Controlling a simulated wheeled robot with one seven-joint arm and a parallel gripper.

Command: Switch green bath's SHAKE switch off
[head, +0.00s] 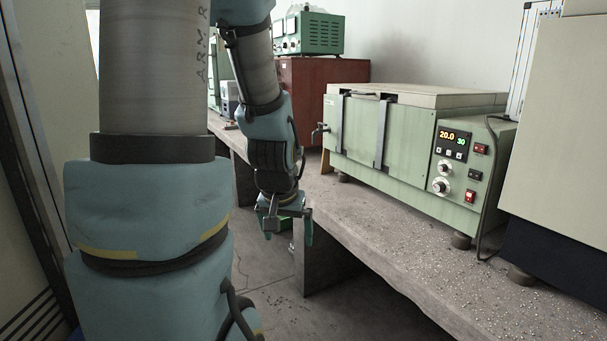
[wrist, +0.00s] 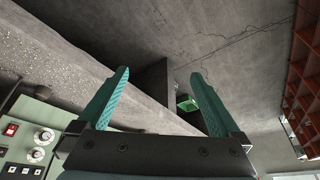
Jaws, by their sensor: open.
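The green bath (head: 385,140) stands on the concrete bench with its lid closed. Its front panel carries a lit display (head: 454,139) reading 20.0 and 30, two knobs and three switches: an upper red switch (head: 481,149), a dark middle switch (head: 475,174) and a bright red lower switch (head: 470,196). Their labels are too small to read, so I cannot tell which is SHAKE. My gripper (head: 288,236) is open and empty, hanging in front of the bench edge, left of and apart from the panel. In the wrist view, part of the panel (wrist: 22,150) shows at lower left, beside the open fingers (wrist: 160,76).
The concrete bench (head: 400,235) has a clear strip before the bath. A large pale appliance (head: 555,130) stands close on the right, with a black cable (head: 490,225) beside the bath. A red-brown cabinet (head: 310,100) bearing a green instrument (head: 315,33) stands behind.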

